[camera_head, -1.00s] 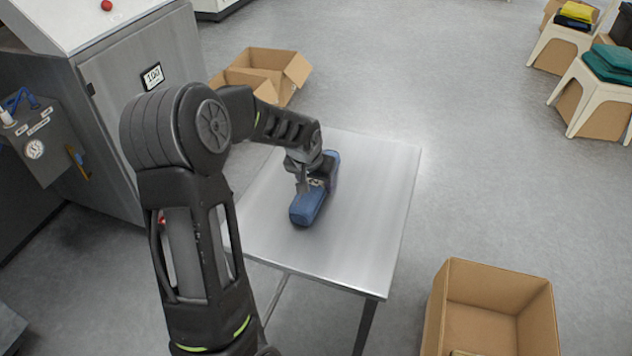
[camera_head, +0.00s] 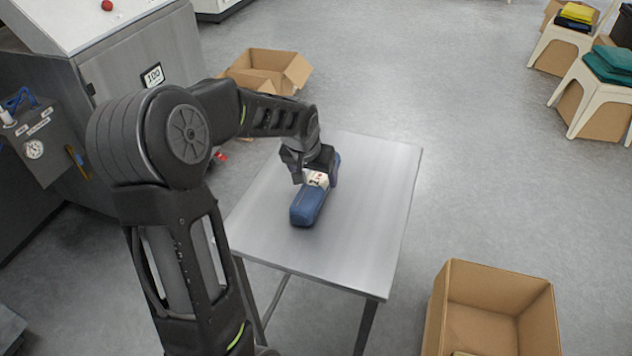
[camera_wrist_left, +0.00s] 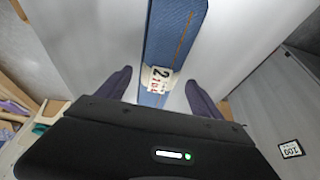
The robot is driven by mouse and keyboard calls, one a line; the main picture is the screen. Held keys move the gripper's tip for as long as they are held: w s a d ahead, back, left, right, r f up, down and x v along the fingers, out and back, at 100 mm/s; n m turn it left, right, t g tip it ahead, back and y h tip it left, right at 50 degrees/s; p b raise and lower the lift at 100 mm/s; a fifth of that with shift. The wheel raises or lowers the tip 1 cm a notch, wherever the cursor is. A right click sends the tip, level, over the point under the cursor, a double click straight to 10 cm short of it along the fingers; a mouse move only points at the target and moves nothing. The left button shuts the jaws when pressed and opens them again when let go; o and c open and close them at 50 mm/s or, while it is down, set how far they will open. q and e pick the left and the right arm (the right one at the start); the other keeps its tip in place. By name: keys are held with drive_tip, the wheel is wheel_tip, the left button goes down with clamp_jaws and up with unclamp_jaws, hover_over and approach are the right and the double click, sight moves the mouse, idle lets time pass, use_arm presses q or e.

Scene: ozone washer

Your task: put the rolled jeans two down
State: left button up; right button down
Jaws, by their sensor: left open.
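The rolled jeans two (camera_head: 308,205) lie on the metal table as a long blue roll. A paper band with a "2" wraps their middle, and it also shows in the left wrist view (camera_wrist_left: 157,79). My left gripper (camera_head: 306,176) is open just above the roll. In the left wrist view its two fingers (camera_wrist_left: 154,90) stand apart on either side of the roll, with visible gaps to it. The head view hides part of the roll's far end behind the gripper. My right gripper is not in view.
The metal table (camera_head: 375,230) has free room around the roll. An open cardboard box (camera_head: 535,315) stands on the floor at the lower right, another (camera_head: 270,68) behind the table. A grey machine (camera_head: 110,95) marked 100 stands left. Stools with folded cloth (camera_head: 600,95) stand far right.

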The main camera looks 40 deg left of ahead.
use_arm(q)
drive_tip(key=v, duration=0.7)
drive_tip(key=shift+s+d+r+b, duration=0.1)
drive_tip(key=shift+r+b, duration=0.2)
idle(0.4)
